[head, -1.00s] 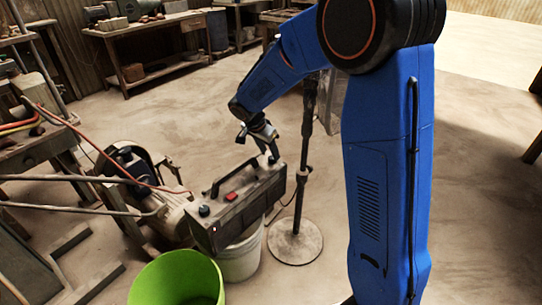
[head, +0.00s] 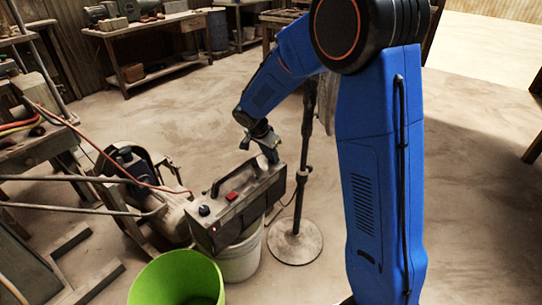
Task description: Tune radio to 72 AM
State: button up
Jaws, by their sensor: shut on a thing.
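The radio (head: 240,212) is a dark box with a black carrying handle (head: 229,178), sitting on top of a white bucket (head: 243,262). A red button (head: 232,196) and a dark round knob (head: 204,210) show on its top toward the left end. My gripper (head: 271,157) points down at the top of the radio's right end. It is shut on the right knob there, which its fingers mostly hide. The tuning dial and its reading cannot be made out from here.
A green bucket (head: 158,291) stands in front of the radio. A stand with a round base (head: 295,246) is close on the right. A machine with red cables (head: 133,165) is on the left. Open floor lies behind.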

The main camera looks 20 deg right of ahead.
jog(key=shift+n, duration=0.3)
jog(key=n+y, duration=0.1)
jog(key=n, duration=0.2)
jog(key=shift+s+d+t, duration=0.15)
jog(key=shift+t, duration=0.25)
jog(key=n+t+y, duration=0.1)
jog(key=n, duration=0.3)
jog(key=shift+n+y, duration=0.3)
jog(key=shift+n, duration=0.2)
jog(key=o, duration=1.1)
jog(key=shift+c, duration=0.2)
jog(key=v, duration=1.7)
jog(key=shift+r, duration=0.2)
